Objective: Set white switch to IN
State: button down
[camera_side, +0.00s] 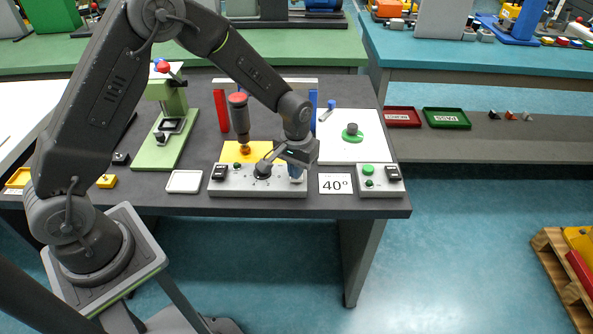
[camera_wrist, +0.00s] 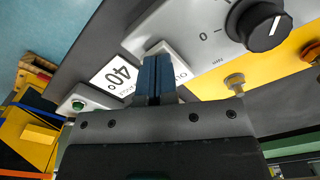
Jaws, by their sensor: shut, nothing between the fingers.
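The grey control panel (camera_side: 240,188) lies along the front of the table. My gripper (camera_side: 295,176) is over its right end, pointing down. In the wrist view the blue fingers of my gripper (camera_wrist: 153,66) are together with nothing between them. They lie over a pale plate (camera_wrist: 176,62) on the panel, with partly hidden lettering that seems to begin "OU". The white switch itself cannot be made out clearly; the fingers cover that spot. Whether they touch it, and which way it is set, I cannot tell.
A black knob (camera_wrist: 264,28) sits beside the plate on the panel. A "40°" card (camera_side: 335,184) and a box with a green button (camera_side: 369,170) stand to the right. A white tray (camera_side: 184,181) lies left.

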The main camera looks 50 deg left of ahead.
jog(key=shift+f, duration=0.15)
jog(key=shift+r, duration=3.55)
